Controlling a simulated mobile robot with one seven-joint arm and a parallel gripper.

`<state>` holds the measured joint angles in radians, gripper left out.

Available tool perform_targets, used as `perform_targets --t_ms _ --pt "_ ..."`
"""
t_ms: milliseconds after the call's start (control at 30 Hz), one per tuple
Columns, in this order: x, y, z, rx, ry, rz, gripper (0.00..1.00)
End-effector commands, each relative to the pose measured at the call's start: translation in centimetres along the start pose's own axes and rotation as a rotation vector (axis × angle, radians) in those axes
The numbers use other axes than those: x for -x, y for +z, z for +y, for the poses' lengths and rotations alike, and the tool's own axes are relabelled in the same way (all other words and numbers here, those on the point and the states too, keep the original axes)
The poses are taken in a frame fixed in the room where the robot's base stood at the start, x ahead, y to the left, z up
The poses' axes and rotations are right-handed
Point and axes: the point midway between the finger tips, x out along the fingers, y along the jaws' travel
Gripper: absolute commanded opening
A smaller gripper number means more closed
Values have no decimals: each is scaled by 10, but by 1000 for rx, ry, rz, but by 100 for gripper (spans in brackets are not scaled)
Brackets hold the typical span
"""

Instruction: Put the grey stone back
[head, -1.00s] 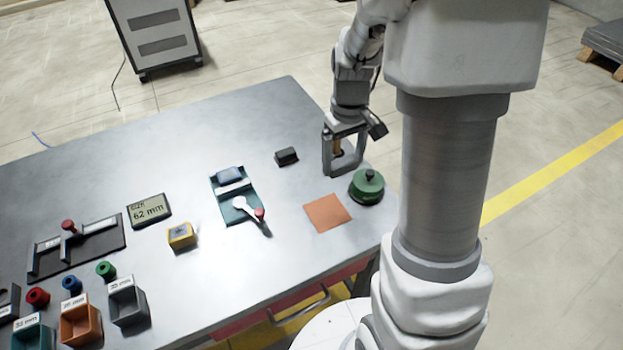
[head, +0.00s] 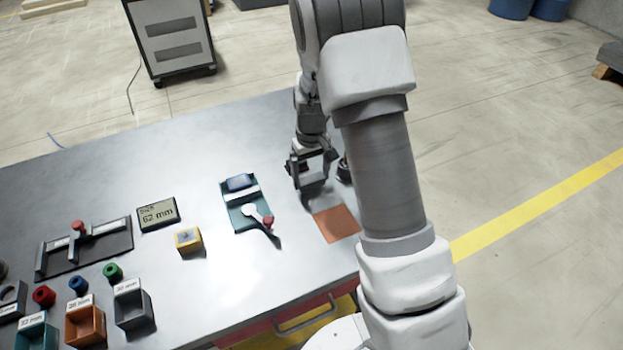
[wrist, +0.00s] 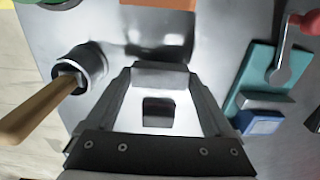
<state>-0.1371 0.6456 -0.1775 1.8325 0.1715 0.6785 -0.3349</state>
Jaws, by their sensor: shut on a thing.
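My gripper (head: 312,184) points down over the back right part of the table. It is shut on a grey block, which I take for the grey stone (wrist: 165,74); it spans the gap between the fingertips in the wrist view. In the head view the stone (head: 314,189) shows low between the fingers, and I cannot tell how far it is above the table. A small dark block (wrist: 158,112) shows between my fingers in the wrist view, beyond them on the table; in the head view my gripper mostly hides it.
A grey pot (wrist: 88,62) with a wooden handle stands left in the wrist view. A teal fixture (head: 244,208) with a red-knobbed lever is beside my gripper. An orange mat (head: 337,223) lies in front. A yellow button box (head: 188,241) and size display (head: 158,214) stand further left.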

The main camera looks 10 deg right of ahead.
Motion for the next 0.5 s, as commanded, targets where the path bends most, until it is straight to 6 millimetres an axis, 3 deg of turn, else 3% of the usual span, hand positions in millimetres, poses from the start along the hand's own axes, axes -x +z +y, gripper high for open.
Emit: perform_targets --t_ms 100,467,500 --pt "-14 0 0 0 0 -1 35" --pt "-18 0 0 0 0 0 35" --pt "-17 0 0 0 0 0 92"
